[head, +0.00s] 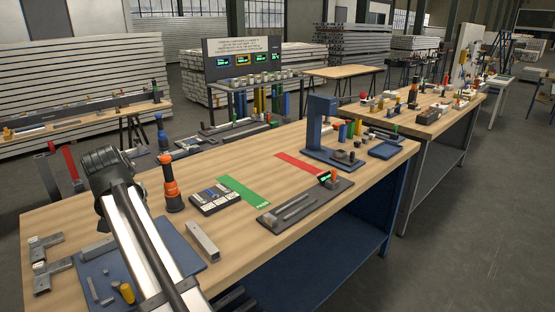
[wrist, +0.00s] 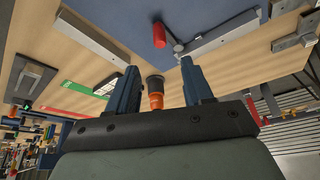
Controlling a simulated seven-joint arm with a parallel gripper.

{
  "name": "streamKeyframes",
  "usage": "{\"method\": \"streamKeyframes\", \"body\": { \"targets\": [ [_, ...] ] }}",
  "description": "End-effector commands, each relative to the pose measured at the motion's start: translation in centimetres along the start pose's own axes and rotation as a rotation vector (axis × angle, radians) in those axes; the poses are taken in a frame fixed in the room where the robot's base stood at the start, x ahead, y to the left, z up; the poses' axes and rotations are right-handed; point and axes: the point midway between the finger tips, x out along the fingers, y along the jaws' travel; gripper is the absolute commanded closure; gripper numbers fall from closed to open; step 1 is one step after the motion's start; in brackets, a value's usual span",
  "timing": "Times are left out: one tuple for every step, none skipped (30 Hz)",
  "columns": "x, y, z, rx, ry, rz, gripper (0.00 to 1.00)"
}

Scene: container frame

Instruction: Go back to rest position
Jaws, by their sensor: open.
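My gripper (wrist: 161,75) is open in the wrist view, with its two dark blue fingers spread apart. No object is held between them. An orange and black upright tool (wrist: 155,92) shows beyond the gap, apart from the fingers. In the head view my arm reaches up over the left part of the workbench (head: 235,255), and I cannot make out the gripper there. The same orange and black tool (head: 171,185) stands on the bench to the right of my arm.
A blue mat (head: 190,240) with metal pieces lies partly behind my arm. A dark box (head: 215,199), a green strip (head: 243,190), a red strip (head: 299,164), a grey fixture (head: 305,204) and a blue stand (head: 321,128) occupy the bench. Bare wood shows along the front edge.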

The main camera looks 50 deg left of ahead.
Motion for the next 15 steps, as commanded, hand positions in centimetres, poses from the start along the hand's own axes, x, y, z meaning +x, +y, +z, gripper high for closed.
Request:
{"method": "streamKeyframes", "body": {
  "targets": [
    [0.0, 0.0, 0.0, 0.0, 0.0, 0.0, 0.49],
    [0.0, 0.1, 0.0, 0.0, 0.0, 0.0, 0.49],
    [0.1, 0.3, -0.1, 0.002, -0.001, 0.001, 0.49],
    [0.2, 0.6, -0.2, 0.004, -0.003, 0.002, 0.49],
    [0.4, 1.0, -0.3, 0.006, -0.005, 0.003, 0.49],
    [0.7, 1.7, -0.6, 0.01, -0.009, 0.004, 0.49],
    [1.0, 2.5, -0.8, 0.014, -0.013, 0.006, 0.49],
    [1.4, 3.4, -1.1, 0.019, -0.018, 0.007, 0.49],
    [1.9, 4.8, -1.4, 0.025, -0.026, 0.009, 0.49],
    [2.4, 6.0, -1.7, 0.032, -0.033, 0.01, 0.49],
    [2.8, 7.3, -2.0, 0.038, -0.04, 0.012, 0.49],
    [3.5, 9.1, -2.4, 0.046, -0.049, 0.014, 0.49],
    [4.0, 10.6, -2.7, 0.054, -0.057, 0.014, 0.49],
    [4.5, 11.9, -2.9, 0.06, -0.065, 0.014, 0.49],
    [5.1, 13.8, -3.2, 0.069, -0.075, 0.016, 0.49]
  ]
}}
